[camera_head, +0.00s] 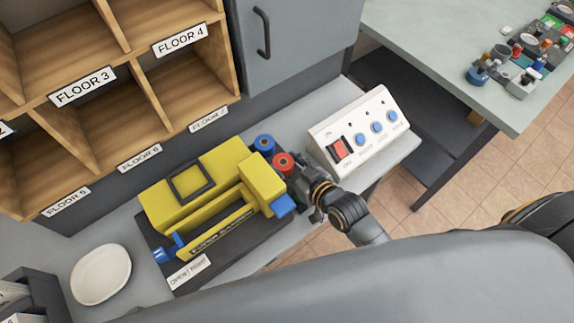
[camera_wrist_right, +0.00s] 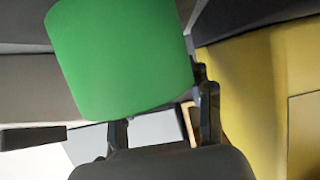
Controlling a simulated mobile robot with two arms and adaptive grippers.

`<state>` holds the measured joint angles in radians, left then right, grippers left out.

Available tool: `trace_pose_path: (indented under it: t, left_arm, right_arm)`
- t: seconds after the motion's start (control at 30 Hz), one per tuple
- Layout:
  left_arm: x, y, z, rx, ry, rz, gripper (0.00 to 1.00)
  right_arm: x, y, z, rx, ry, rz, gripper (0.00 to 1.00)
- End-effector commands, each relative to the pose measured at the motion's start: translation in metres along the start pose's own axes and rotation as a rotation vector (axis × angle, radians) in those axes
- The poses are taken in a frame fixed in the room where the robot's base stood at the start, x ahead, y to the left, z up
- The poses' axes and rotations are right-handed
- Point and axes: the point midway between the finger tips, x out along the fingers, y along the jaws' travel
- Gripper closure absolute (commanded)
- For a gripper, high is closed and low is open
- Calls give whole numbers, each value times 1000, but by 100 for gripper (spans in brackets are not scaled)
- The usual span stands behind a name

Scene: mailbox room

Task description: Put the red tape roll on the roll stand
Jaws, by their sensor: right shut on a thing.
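The red tape roll (camera_head: 284,165) shows as a red ring with a dark centre, beside the right end of the yellow machine (camera_head: 205,175). In the right wrist view, a large green rounded surface (camera_wrist_right: 120,55) fills the space before my fingers. Its colour does not match the red ring, and I cannot tell whether it is the roll's side. A blue roll (camera_head: 264,144) stands just behind and left of the red one. I cannot clearly pick out the roll stand. My left gripper is not in view.
A white control box (camera_head: 352,125) with a red switch and blue knobs stands close on the right. A white plate (camera_head: 101,274) lies at left. Wooden shelves (camera_head: 105,85) and a grey cabinet (camera_head: 290,50) rise behind. A table (camera_head: 425,55) with small items is at the right.

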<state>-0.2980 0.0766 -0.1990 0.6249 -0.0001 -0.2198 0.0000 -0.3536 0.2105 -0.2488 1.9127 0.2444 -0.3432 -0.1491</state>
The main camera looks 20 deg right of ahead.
Motion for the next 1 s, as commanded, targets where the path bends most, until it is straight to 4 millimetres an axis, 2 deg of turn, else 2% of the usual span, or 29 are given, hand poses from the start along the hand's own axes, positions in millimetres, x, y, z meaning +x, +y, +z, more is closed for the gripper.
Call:
trace_pose_path:
  t: [0.43,0.47,0.57,0.87,1.0]
  left_arm:
    - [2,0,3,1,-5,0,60]
    - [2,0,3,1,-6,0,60]
    - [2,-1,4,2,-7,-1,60]
    - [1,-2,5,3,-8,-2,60]
    - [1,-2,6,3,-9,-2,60]
  right_arm:
    - [4,0,8,-1,2,0,81]
    - [4,0,8,-1,1,0,45]
    - [3,0,8,-1,1,0,26]
    - [3,0,7,-1,2,0,26]
    - [-5,0,6,-1,0,0,26]
